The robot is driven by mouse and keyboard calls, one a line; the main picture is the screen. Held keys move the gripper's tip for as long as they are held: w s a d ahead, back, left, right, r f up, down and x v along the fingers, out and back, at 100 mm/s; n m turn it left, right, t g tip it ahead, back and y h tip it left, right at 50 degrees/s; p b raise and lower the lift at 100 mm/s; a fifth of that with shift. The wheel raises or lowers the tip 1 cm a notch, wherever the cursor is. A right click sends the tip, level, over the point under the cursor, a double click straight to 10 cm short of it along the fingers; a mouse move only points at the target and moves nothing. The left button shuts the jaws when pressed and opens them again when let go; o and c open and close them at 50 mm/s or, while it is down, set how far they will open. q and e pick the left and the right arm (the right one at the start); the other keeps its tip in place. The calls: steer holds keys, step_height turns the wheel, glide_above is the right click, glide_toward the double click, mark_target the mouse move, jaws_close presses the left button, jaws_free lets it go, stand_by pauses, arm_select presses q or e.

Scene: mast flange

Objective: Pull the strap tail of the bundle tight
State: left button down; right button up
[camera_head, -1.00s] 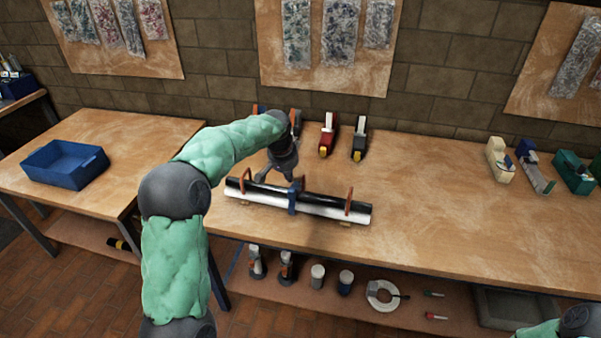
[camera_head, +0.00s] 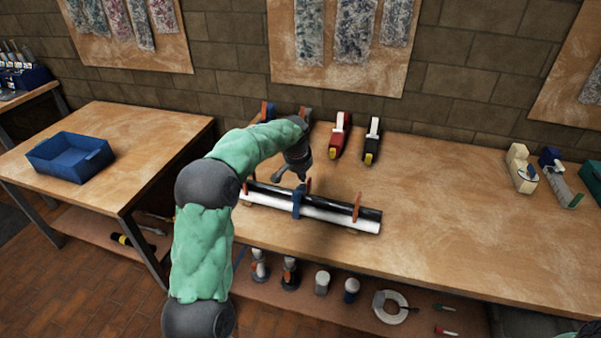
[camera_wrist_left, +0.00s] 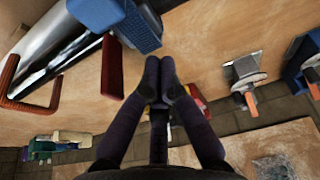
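The bundle is a black pipe and a white pipe (camera_head: 335,214) lying side by side across orange U-shaped holders (camera_head: 357,206). A blue strap (camera_head: 297,203) goes round its middle. In the left wrist view, the strap's blue ribbed part (camera_wrist_left: 134,27) is at the top, beside the pipes (camera_wrist_left: 45,35). My left gripper (camera_head: 303,180) is just behind the strap, above the bench. Its fingertips (camera_wrist_left: 160,78) are together in the left wrist view. No strap tail shows clearly between them. My right gripper is out of view.
Red (camera_head: 340,135) and black (camera_head: 372,142) tool-like items stand behind the bundle. Tape dispensers (camera_head: 520,168) are at the right of the bench. A blue bin (camera_head: 70,157) sits on the left table. The bench right of the bundle is clear.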

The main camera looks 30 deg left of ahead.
mark_target(296, 196)
arm_select(q)
steer(key=shift+s+f, duration=0.15)
steer(key=shift+f, duration=0.2)
steer(key=shift+s+d+r+b, duration=0.1)
steer(key=shift+s+d+b, duration=0.1)
steer(key=shift+s+b, duration=0.5)
steer(key=shift+s+d+b, duration=0.15)
steer(key=shift+s+b, duration=0.15)
steer(key=shift+s, duration=0.7)
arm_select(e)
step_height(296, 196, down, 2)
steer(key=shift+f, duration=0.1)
